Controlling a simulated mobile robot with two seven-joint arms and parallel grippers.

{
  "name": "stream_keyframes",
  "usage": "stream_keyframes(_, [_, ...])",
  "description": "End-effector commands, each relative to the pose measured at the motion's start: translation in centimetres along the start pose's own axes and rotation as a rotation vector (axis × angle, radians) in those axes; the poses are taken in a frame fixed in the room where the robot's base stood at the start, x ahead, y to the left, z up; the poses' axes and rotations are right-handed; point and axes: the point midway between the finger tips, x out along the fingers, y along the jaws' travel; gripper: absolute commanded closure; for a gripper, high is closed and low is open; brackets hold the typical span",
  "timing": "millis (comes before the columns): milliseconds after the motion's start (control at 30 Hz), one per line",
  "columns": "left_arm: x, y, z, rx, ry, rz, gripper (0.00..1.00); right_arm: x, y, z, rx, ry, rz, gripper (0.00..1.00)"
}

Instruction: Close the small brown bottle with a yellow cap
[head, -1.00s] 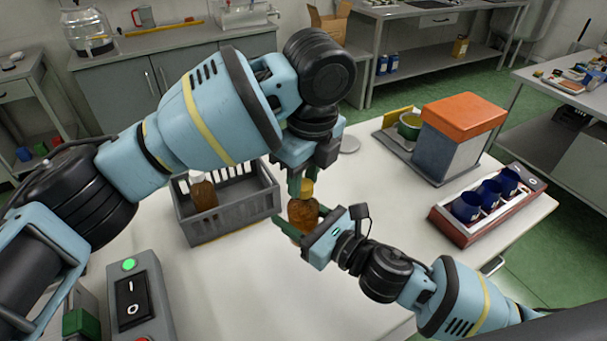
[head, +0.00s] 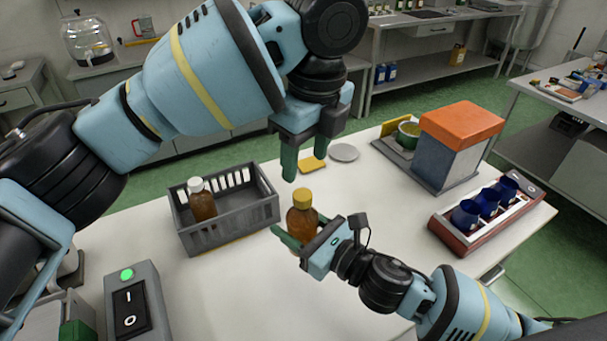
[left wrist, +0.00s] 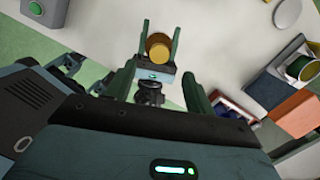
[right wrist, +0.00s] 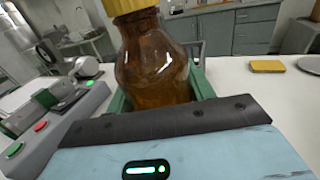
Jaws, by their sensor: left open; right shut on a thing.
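The small brown bottle (head: 301,225) stands upright over the table, held by my right gripper (head: 293,240), which is shut around its body. Its yellow cap (head: 303,197) sits on the bottle's mouth. In the right wrist view the bottle (right wrist: 153,62) fills the middle, with the cap (right wrist: 128,5) cut off at the top edge. My left gripper (head: 306,170) is open and empty, above the cap and apart from it. In the left wrist view the cap (left wrist: 158,45) lies beyond the open fingers, between the right gripper's fingers.
A grey crate (head: 232,232) holding a brown bottle with a white cap (head: 201,199) stands left of the held bottle. A yellow item (head: 312,164) and a round grey disc (head: 344,152) lie behind. A rack (head: 455,224) with blue cups is at right. A switch box (head: 136,300) stands front left.

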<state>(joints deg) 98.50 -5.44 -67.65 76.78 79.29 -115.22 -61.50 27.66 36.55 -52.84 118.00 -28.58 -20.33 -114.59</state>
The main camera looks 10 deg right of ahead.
Motion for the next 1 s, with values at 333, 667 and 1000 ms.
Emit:
stream_keyframes(333, [-4.5, 0.0, 0.0, -0.001, 0.0, -0.001, 0.46, 0.0, 0.0, 0.1, -0.001, -0.003, 0.001, 1.0])
stream_keyframes(667, [-4.9, 0.0, 0.0, 0.0, 0.001, 0.0, 0.46, 0.0, 0.0, 0.1, 0.0, -0.003, 0.001, 1.0])
stream_keyframes(1000, [-4.9, 0.0, 0.0, 0.0, 0.001, 0.0, 0.46, 0.0, 0.0, 0.2, -0.001, -0.004, 0.001, 1.0])
